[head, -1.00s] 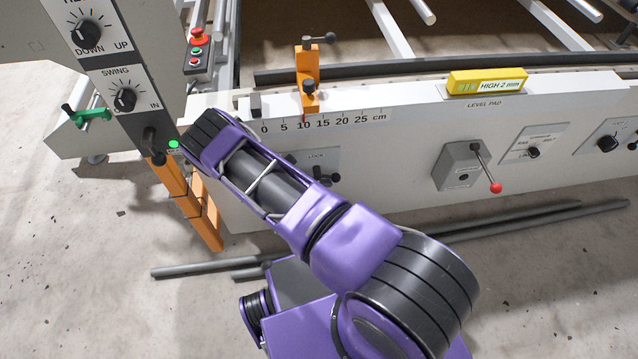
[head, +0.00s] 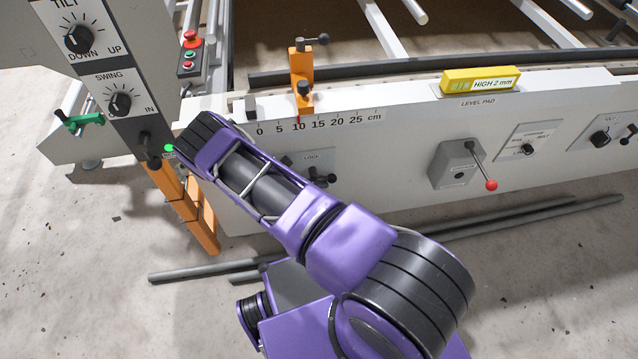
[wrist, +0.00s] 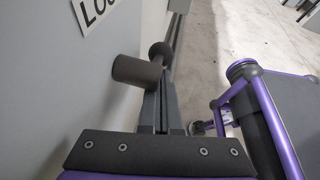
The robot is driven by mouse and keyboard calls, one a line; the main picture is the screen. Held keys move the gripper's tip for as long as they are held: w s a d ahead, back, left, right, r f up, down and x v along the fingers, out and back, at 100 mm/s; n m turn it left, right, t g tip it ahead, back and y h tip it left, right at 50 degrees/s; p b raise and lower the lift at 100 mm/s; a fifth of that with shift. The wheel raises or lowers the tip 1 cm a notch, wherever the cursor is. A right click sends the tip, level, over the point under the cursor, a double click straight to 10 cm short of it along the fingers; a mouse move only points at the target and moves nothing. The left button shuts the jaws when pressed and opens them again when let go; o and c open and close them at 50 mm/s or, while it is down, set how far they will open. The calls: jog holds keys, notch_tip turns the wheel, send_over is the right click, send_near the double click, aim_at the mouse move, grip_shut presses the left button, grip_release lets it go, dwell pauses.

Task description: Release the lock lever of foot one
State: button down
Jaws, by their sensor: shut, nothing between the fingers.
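A LOCK plate (head: 315,160) sits on the white front panel in the head view, with a dark lever (head: 323,179) on it, partly beside my forearm. In the wrist view a label reading LOC (wrist: 95,12) is at the top left. A dark cylindrical handle (wrist: 137,71) stands out from the panel below it, and a round dark knob (wrist: 160,50) lies beyond. My gripper (wrist: 163,75) is shut and empty, its narrow fingers pointing along the panel, just right of the handle. Whether they touch I cannot tell. In the head view my gripper is hidden by my arm.
An orange clamp (head: 301,80) stands at the scale's 10 mark. A red-tipped lever box (head: 458,165) and a yellow level pad (head: 480,80) are to the right. Orange legs (head: 185,195) stand at left. Loose rods (head: 540,215) lie on the otherwise open floor.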

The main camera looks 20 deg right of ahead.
jog(key=shift+r, duration=0.1)
dwell(0.4)
jog(key=v, duration=1.2)
jog(key=shift+d, duration=0.1)
